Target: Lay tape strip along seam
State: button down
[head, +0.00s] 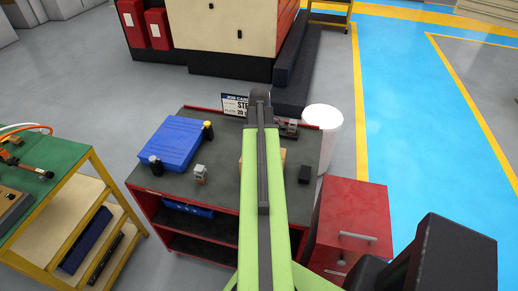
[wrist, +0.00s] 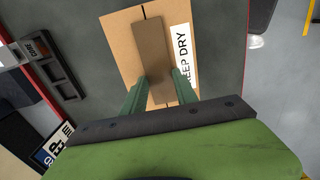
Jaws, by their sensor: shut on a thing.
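In the wrist view a brown tape strip (wrist: 152,48) is between the two green fingers of my gripper (wrist: 160,84), which is shut on it. The strip is over a cardboard box (wrist: 122,50) with a white KEEP DRY label (wrist: 182,45) to its right. A short dark piece of the seam (wrist: 144,12) shows beyond the strip's far end, and the strip runs roughly in line with it. I cannot tell whether the strip touches the box. In the head view my arm hides the gripper, the strip and most of the box.
The box is on a dark-topped red workbench (head: 222,182). On it are a blue case (head: 172,142), a small grey device (head: 201,174), a black block (head: 304,174) and a job card sign (head: 234,104). A dark tray (wrist: 47,62) is left of the box in the wrist view.

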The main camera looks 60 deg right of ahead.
jog(key=shift+f, duration=0.2)
jog(key=c, duration=0.9)
grip_release()
jog(key=shift+r, duration=0.15)
notch_tip(320, 180, up, 17)
jog(key=p, duration=1.7)
